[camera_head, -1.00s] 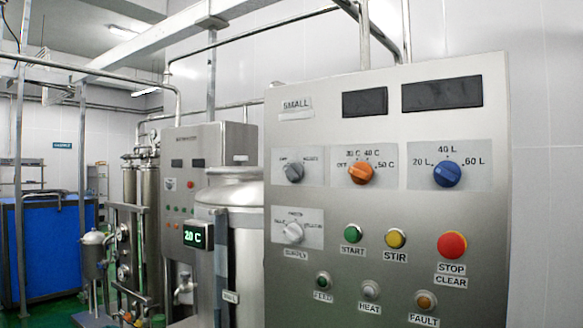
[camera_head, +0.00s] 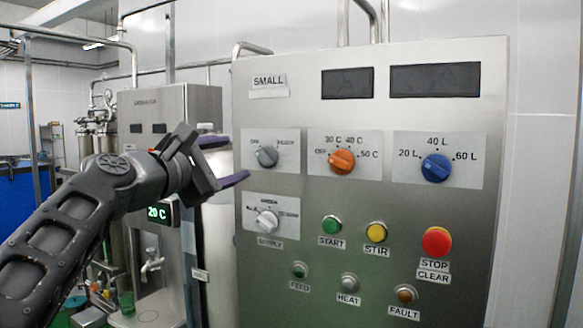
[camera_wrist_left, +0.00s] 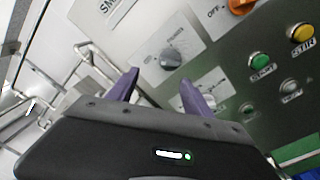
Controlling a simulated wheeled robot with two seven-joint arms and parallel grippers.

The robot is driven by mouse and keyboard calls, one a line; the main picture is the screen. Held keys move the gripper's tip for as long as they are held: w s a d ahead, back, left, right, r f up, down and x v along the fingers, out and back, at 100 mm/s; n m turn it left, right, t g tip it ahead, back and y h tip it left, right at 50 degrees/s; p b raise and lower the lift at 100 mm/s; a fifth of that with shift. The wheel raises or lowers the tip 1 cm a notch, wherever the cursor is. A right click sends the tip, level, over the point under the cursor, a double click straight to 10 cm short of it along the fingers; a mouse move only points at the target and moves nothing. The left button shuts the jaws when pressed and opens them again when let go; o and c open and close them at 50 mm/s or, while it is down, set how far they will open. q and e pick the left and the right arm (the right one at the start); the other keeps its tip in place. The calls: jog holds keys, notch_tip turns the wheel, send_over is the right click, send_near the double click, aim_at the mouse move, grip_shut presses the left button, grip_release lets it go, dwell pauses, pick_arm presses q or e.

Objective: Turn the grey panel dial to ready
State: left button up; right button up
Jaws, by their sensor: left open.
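The grey panel dial (camera_head: 267,156) sits at the upper left of the steel control panel (camera_head: 460,215), on a pale plate marked OFF at its left and a blurred word at its right. Its pointer direction is hard to tell. It also shows in the left wrist view (camera_wrist_left: 171,58), beyond and between the fingertips. My left gripper (camera_head: 226,160) is open and empty, just left of the dial and apart from it. In the left wrist view its two purple fingers (camera_wrist_left: 160,85) point toward the panel. My right gripper is not in view.
Close around the dial are the white supply dial (camera_head: 267,222) below and the orange temperature dial (camera_head: 341,162) to the right. The blue volume dial (camera_head: 436,168), green start button (camera_head: 332,225) and red stop button (camera_head: 436,241) lie farther right. A steel machine (camera_head: 165,115) stands behind my arm.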

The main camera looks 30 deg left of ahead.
aim_at(265, 158)
pick_arm(q)
jog(key=shift+w+d+f+n+h, duration=0.1)
jog(key=shift+d+f+n+h, duration=0.35)
jog(key=shift+n, duration=0.25)
jog(key=shift+w, duration=0.1)
jog(key=shift+w, duration=0.1)
jog(key=w+p, duration=0.2)
jog(key=w, duration=0.4)
jog(key=shift+w+a+p, duration=0.1)
jog(key=shift+w+p, duration=0.15)
jog(key=shift+p, duration=0.15)
jog(key=shift+w, duration=0.5)
